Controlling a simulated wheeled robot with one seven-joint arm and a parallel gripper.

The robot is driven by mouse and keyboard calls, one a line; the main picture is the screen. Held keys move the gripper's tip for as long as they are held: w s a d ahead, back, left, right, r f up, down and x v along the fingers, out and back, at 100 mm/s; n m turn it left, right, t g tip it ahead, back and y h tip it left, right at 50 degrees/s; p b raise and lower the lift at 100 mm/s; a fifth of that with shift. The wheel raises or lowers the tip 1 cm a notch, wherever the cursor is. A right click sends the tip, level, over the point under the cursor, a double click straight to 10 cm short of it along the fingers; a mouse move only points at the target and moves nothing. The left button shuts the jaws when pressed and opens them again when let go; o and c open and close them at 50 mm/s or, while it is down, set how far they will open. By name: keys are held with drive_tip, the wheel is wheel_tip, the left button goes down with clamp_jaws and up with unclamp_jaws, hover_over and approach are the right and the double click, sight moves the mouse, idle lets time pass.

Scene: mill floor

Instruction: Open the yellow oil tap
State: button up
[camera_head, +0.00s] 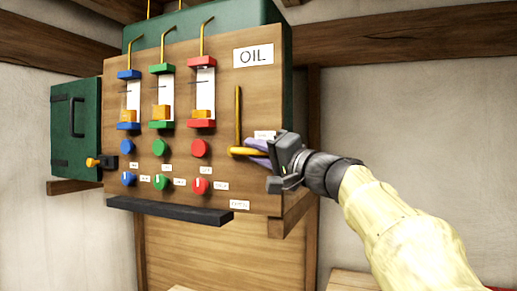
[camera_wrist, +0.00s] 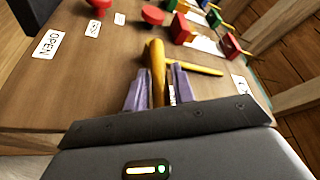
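The yellow oil tap (camera_head: 238,151) is on the wooden panel, with a thin yellow rod rising upright from it. Its thicker yellow bar points right, toward my gripper (camera_head: 256,146). In the wrist view the yellow tap's bar (camera_wrist: 157,62) runs between the two purple fingers of my gripper (camera_wrist: 159,88). A narrow gap shows between the bar and the right finger, so my gripper looks open around the bar. The white OPEN label (camera_wrist: 47,45) is at the left in the wrist view. A small label (camera_head: 265,134) sits above the bar in the head view, partly unreadable.
Red (camera_head: 201,148), green (camera_head: 160,147) and blue (camera_head: 127,147) knobs sit left of the tap, below three coloured gauges. An OIL sign (camera_head: 253,55) is above. A dark ledge (camera_head: 170,210) juts out below. A green cabinet (camera_head: 76,128) stands left.

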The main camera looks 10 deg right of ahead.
drive_tip(key=shift+c, duration=0.5)
clamp_jaws()
